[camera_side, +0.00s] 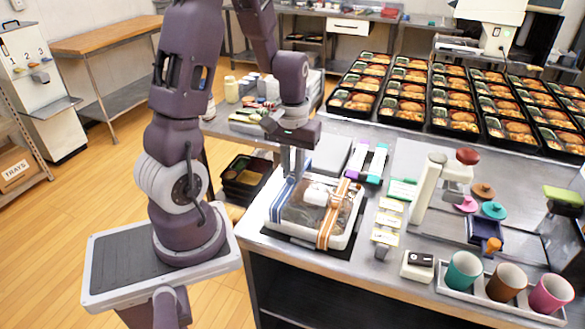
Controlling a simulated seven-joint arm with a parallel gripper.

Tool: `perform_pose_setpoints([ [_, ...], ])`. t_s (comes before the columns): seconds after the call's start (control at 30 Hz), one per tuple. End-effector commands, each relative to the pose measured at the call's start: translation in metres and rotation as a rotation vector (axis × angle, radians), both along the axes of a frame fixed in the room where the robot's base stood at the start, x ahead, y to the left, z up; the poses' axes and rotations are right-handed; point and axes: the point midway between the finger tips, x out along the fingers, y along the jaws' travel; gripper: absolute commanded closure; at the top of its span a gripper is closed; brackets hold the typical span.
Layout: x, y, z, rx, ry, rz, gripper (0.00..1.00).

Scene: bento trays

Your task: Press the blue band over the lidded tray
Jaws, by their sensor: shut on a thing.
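The lidded tray (296,229) sits on a dark mat near the left front corner of the steel table, with food showing through its clear lid. The blue band (280,200), blue with white, lies along the tray's left part. A brown-orange and white band (326,234) crosses the tray's right part, with a whitish piece on the lid beside it. My gripper (292,176) points down at the tray's far left and is shut on the blue band. The fingertips are small here, and the band's far end and underside are hidden.
Rolls with purple and teal ends (366,160) lie behind the tray. Cups (464,270) stand front right. Many filled bento trays (460,125) cover the back.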

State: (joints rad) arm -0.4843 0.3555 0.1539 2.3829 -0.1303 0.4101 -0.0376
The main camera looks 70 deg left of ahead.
Motion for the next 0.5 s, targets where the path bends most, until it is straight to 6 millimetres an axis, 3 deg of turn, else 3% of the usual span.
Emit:
perform_pose_setpoints([
  [0.5, -0.001, 0.000, -0.020, -0.002, 0.002, 0.001, 1.00],
])
